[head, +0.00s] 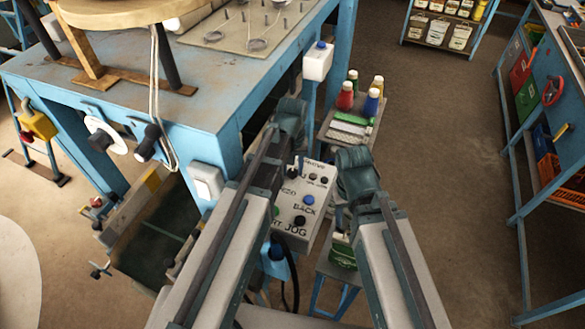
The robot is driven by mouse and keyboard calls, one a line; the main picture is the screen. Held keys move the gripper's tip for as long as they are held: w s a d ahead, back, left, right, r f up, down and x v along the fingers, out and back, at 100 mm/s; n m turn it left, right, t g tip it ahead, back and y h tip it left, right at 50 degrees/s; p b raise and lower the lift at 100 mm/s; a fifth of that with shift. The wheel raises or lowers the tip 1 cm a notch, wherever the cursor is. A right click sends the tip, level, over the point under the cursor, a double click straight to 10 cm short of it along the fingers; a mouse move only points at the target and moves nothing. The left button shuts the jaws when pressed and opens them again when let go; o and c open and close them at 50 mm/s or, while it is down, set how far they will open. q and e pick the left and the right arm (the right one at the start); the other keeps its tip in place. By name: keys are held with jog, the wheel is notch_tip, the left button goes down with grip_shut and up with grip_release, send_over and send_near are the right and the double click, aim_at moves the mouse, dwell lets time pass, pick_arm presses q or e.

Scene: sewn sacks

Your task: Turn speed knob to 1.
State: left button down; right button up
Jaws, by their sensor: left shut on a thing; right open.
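The grey control box (296,222) stands in the middle of the head view, between my two forearms. Its face carries a blue button (309,200) marked BACK, a dark button (300,221) by the word JOG, and small dark knobs near its far edge. My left gripper (294,171) reaches down to the far left part of this face. It is shut on what appears to be the speed knob, which the gripper and arm mostly hide, so its pointer setting cannot be read. My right gripper (341,212) is open, just right of the box and apart from it.
A blue workbench (200,95) stands at the left, with a white box (318,61) at its corner. A small stand behind the panel holds red, blue and yellow bottles (346,96). A blue rack (540,110) stands at the far right. Open floor lies between.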

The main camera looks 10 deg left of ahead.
aim_at(293, 171)
pick_arm(q)
jog(key=n, duration=0.4)
jog(key=shift+n, duration=2.3)
jog(key=shift+c, duration=2.2)
grip_release()
notch_tip(293, 171, up, 14)
jog(key=p, duration=1.3)
jog(key=shift+p, duration=0.4)
